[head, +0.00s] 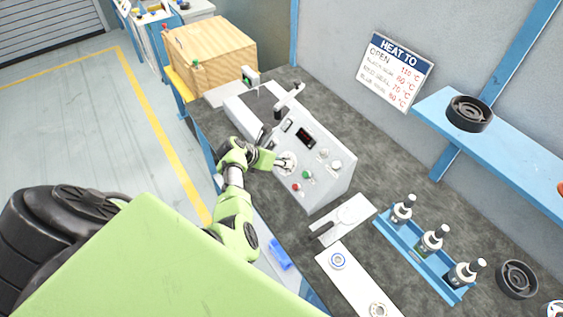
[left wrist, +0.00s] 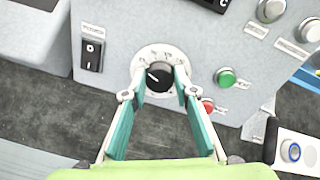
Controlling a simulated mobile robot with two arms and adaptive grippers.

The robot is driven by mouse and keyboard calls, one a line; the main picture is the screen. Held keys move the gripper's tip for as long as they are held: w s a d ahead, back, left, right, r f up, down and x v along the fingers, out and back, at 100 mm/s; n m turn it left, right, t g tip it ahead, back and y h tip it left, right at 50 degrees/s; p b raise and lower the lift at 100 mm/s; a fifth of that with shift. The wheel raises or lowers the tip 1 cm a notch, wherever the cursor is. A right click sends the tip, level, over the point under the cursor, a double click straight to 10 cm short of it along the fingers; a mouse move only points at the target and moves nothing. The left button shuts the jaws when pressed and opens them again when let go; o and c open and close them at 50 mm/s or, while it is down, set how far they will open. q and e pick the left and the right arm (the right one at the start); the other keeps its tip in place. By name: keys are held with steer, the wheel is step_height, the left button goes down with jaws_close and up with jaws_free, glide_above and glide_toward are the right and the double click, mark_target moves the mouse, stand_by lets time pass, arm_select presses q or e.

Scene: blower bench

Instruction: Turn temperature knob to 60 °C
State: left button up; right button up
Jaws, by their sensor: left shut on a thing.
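The temperature knob (left wrist: 160,76) is a black round knob with a white pointer line, set on a pale round dial (left wrist: 150,54) on the front of the grey control box (head: 325,168). In the left wrist view the two fingers of my left gripper (left wrist: 160,84) stand on either side of the knob and are shut on it. The pointer is turned toward the left of the picture; the dial markings are too small to read. In the head view my left gripper (head: 284,163) reaches the box's front and covers much of the dial. My right gripper is not in view.
The box has a dark display (head: 306,138), a green button (head: 306,174), a red button (head: 296,187) and a black rocker switch (left wrist: 92,54). A wall sign (head: 395,70) lists temperatures. A blue rack (head: 415,262) with bottles stands to the right. A wooden crate (head: 210,52) stands behind.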

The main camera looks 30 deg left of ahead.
arm_select(q)
steer(key=n, duration=1)
steer(key=shift+n+g, duration=0.3)
steer(key=shift+f+n, duration=0.1)
steer(key=shift+n, duration=1)
steer(key=o, duration=1.1)
steer(key=shift+a, duration=0.15)
steer(key=shift+s+a+r, duration=0.2)
steer(key=shift+s+r, duration=0.2)
steer(key=shift+r, duration=0.15)
steer(key=v, duration=1)
steer(key=shift+s+a+r, duration=0.15)
steer(key=shift+s+r, duration=0.05)
